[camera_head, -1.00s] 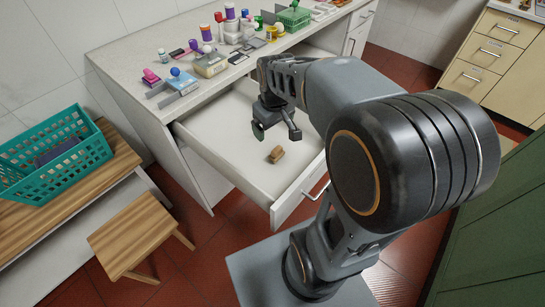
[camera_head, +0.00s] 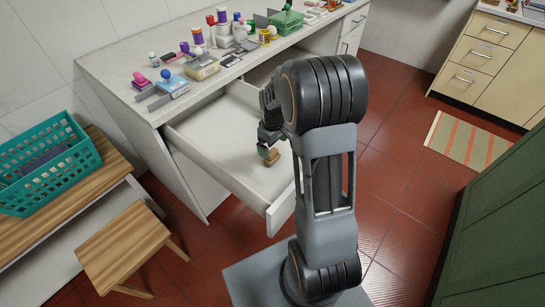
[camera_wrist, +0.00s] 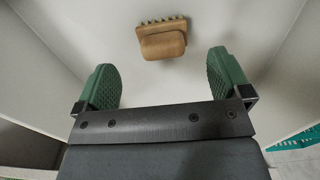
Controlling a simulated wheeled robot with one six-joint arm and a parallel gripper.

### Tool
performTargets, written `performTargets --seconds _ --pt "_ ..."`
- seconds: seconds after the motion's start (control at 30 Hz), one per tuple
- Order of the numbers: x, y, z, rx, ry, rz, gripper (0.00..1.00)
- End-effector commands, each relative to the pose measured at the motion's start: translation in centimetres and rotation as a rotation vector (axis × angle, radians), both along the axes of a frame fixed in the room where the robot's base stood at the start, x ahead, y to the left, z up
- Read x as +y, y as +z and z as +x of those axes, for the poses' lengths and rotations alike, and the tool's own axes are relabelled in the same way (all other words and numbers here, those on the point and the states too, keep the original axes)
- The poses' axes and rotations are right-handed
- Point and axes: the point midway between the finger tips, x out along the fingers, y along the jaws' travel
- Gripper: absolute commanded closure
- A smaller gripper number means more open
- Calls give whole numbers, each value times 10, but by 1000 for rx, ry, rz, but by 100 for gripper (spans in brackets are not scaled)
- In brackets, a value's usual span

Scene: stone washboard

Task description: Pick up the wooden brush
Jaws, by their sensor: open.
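The wooden brush (camera_head: 271,157) is small and tan. It lies on the floor of the open white drawer (camera_head: 222,150). In the wrist view the brush (camera_wrist: 162,40) lies just beyond my fingertips, roughly centred between them, with its bristle row on the far side. My gripper (camera_wrist: 166,72) is open, with its two green padded fingers spread wide and nothing between them. In the head view my gripper (camera_head: 264,140) is low in the drawer, right by the brush, and partly hides it.
The drawer walls stand close around my gripper. A wooden stool (camera_head: 124,245) and a teal crate (camera_head: 45,165) are at left.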

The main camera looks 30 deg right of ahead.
Motion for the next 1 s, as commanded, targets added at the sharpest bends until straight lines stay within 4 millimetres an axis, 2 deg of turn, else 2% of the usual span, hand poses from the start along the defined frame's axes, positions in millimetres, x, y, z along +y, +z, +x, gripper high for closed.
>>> performTargets --seconds 0.13,0.43,0.8,1.0 --pt "1 -10 0 2 0 0 4" --pt "4 -47 2 2 0 0 4" --pt "4 -54 2 0 0 0 4" --pt "4 -54 2 0 0 0 23"
